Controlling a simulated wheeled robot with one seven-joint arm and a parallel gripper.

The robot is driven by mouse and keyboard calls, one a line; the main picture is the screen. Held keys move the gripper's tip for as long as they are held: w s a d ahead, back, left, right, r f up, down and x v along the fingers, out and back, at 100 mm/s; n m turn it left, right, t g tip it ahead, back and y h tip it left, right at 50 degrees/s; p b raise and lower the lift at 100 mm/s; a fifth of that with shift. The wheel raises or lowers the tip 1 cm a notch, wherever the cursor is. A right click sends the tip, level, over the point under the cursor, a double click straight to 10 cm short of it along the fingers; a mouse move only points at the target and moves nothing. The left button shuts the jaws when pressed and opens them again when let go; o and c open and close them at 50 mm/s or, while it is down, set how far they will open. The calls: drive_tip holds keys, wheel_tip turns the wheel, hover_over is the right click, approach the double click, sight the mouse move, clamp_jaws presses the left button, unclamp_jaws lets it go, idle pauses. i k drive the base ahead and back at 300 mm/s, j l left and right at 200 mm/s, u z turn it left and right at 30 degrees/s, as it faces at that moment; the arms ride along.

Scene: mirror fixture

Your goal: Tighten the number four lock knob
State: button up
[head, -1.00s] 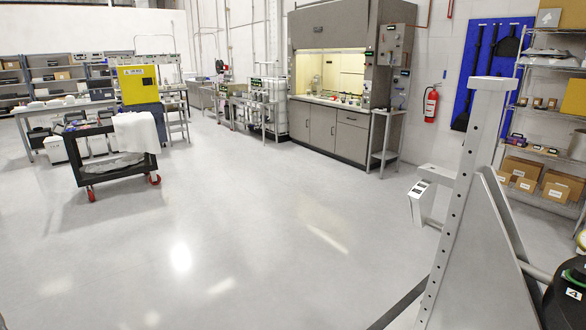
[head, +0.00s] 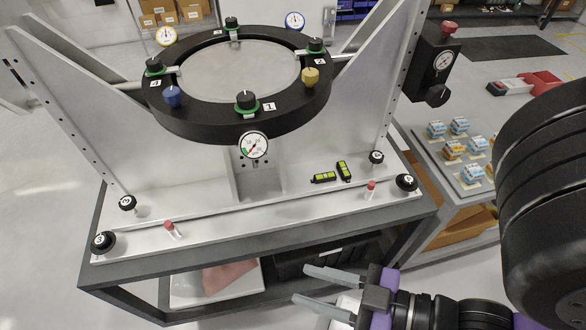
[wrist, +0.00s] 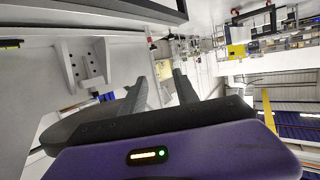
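The mirror fixture's black ring (head: 190,123) holds a round grey plate (head: 240,70). My gripper (head: 301,283) is low in front of the fixture's base, far from the left knob. Its fingers are apart with nothing between them, also in the wrist view (wrist: 159,74).
A blue knob (head: 172,97) and a yellow knob (head: 310,76) also sit on the ring. A dial gauge (head: 254,146) hangs at its front. Uprights (head: 65,95) flank the ring. A side table (head: 440,190) stands right.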

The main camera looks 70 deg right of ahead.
sight(408, 182)
drive_tip(key=k+l+u, duration=0.15)
drive_tip(key=k+l, duration=1.85)
